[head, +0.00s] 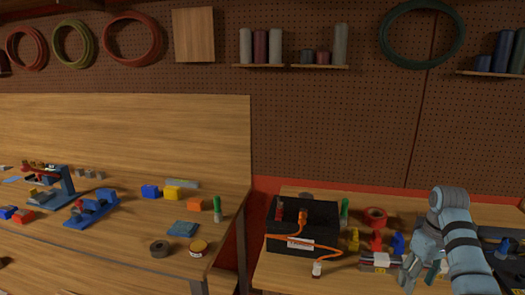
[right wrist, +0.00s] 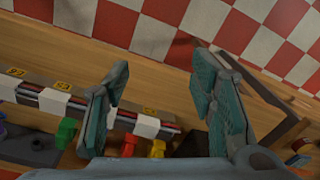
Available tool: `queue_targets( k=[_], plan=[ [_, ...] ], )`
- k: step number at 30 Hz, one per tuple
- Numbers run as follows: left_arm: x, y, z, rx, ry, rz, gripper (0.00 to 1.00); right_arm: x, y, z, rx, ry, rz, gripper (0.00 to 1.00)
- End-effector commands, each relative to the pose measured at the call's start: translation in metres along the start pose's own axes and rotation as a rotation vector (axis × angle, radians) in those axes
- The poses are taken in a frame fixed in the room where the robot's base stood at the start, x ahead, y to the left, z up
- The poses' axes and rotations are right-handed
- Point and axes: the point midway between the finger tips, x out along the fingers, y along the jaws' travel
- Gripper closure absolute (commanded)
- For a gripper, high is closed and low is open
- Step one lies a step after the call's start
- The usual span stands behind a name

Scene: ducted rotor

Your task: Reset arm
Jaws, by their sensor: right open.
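My right arm (head: 461,240) comes in at the lower right of the head view, bent downward over the right bench. My right gripper (head: 412,272) is low near the front of that bench, beside a dark rail with white blocks (head: 380,262). In the right wrist view the gripper (right wrist: 162,98) has its two teal-padded fingers spread wide, with nothing between them but the wooden bench edge behind. The same rail shows at the left in that view (right wrist: 50,101), partly behind the left finger. My left gripper is not in view.
A black box (head: 290,238) with an orange cable stands on the right bench. A red tape roll (head: 375,216) and small yellow (head: 354,241), red (head: 376,241) and blue (head: 398,244) pieces lie nearby. A gap separates the left bench (head: 120,262). Checkered floor (right wrist: 200,22) shows beyond the bench edge.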

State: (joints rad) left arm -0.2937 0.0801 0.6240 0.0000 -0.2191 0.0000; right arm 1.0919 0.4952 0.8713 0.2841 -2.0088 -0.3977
Motion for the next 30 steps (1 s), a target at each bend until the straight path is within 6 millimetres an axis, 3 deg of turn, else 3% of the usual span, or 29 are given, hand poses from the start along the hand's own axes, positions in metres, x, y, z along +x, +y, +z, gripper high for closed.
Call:
queue_targets(
  k=[11,17,23,25,30],
  plan=[
    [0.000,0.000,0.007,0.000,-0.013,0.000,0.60,0.052,-0.002,-0.001,0.015,-0.006,0.033,0.49],
    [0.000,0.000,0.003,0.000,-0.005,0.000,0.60,0.103,-0.004,0.003,0.026,-0.008,0.065,0.49],
    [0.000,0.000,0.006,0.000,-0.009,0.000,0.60,0.181,-0.011,0.021,0.036,-0.010,0.108,0.49],
    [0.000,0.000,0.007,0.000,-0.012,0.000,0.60,0.217,-0.016,0.035,0.038,-0.010,0.125,0.49],
    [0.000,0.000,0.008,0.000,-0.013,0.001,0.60,0.324,-0.036,0.097,0.038,-0.003,0.168,0.49]
  ],
)
